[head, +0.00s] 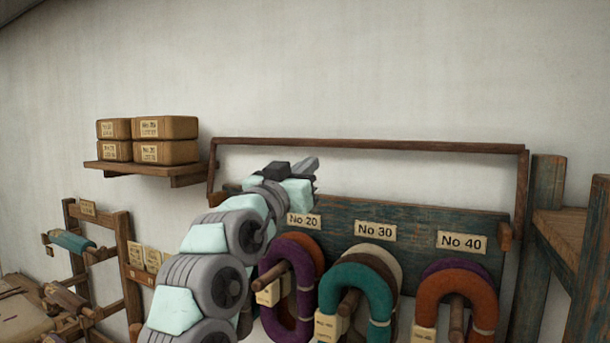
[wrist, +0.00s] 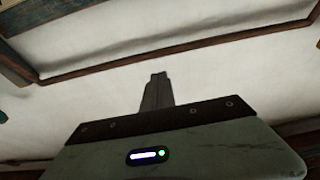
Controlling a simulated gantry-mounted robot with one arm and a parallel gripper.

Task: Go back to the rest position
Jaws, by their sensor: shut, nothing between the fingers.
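My gripper (head: 308,167) is raised in front of the wall, at the upper left of the yarn rack, with its fingers tilted up and to the right. It is shut and empty. In the wrist view its closed fingers (wrist: 156,90) point toward the pale wall and a dark wooden frame bar. My arm rises from the bottom of the head view and covers the left part of the rack. No thing is seen in contact with the fingers.
The blue-green rack board (head: 345,222) carries labels and pegs with hanks, including a teal hank (head: 352,280) and an orange hank (head: 445,285). A wooden frame bar (head: 400,146) runs above. A shelf (head: 145,172) with brown boxes is at left. A wooden stand (head: 545,230) is at right.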

